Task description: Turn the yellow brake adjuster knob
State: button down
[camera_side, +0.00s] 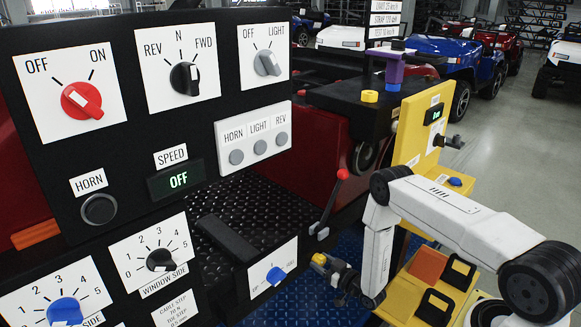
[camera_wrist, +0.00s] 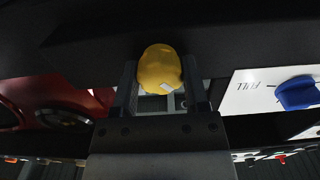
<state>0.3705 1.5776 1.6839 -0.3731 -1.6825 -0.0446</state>
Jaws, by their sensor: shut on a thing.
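The yellow brake adjuster knob (camera_wrist: 160,66) is rounded, with a small white mark near its lower edge. In the wrist view it sits between the two dark fingers of my gripper (camera_wrist: 161,92), against a black surface. My gripper is shut on it. In the side view the yellow knob (camera_side: 319,259) is small and partly hidden by my gripper (camera_side: 326,265), which is low in the picture, right of the white panel with a blue knob. The angle of the knob's mark cannot be read in the side view.
A blue knob (camera_wrist: 298,93) on a white plate is close on the right in the wrist view; it also shows in the side view (camera_side: 276,275). A red-tipped lever (camera_side: 342,175) stands above my gripper. A yellow stand with trays (camera_side: 405,298) is to the right.

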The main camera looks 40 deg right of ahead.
jog(key=n, duration=0.7)
jog(key=shift+n, duration=0.4)
jog(key=n, duration=0.4)
jog(key=shift+n, duration=2.2)
jog(key=shift+c, duration=0.5)
grip_release()
